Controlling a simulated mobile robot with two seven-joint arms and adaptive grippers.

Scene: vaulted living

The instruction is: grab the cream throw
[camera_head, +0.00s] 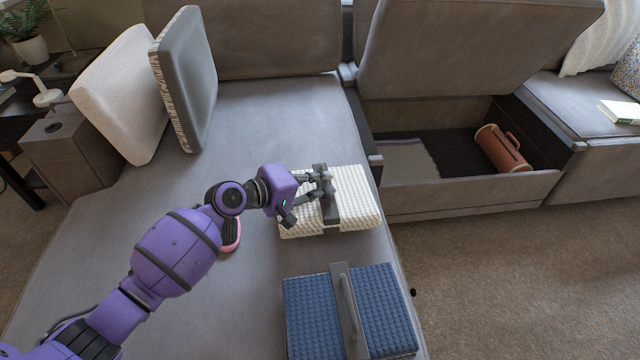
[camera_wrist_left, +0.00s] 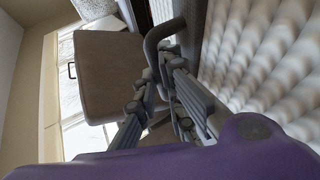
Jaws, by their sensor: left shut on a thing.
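The cream throw (camera_head: 358,205) is a folded, waffle-textured bundle with a dark grey strap around its middle. It lies on the grey sofa seat near the edge, left of the open storage box. My left gripper (camera_head: 322,183) is at the strap on top of the throw, shut on its handle. In the left wrist view the dark handle (camera_wrist_left: 160,38) runs between the fingers (camera_wrist_left: 168,95), with the cream weave (camera_wrist_left: 265,60) close on the right. My right gripper is not in view.
A blue folded throw (camera_head: 390,310) with a grey strap lies nearer on the seat. A pink item (camera_head: 231,236) is partly hidden by my arm. Two cushions (camera_head: 190,80) stand at back left. The open storage box (camera_head: 460,195) holds a brown roll with a handle (camera_head: 502,148).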

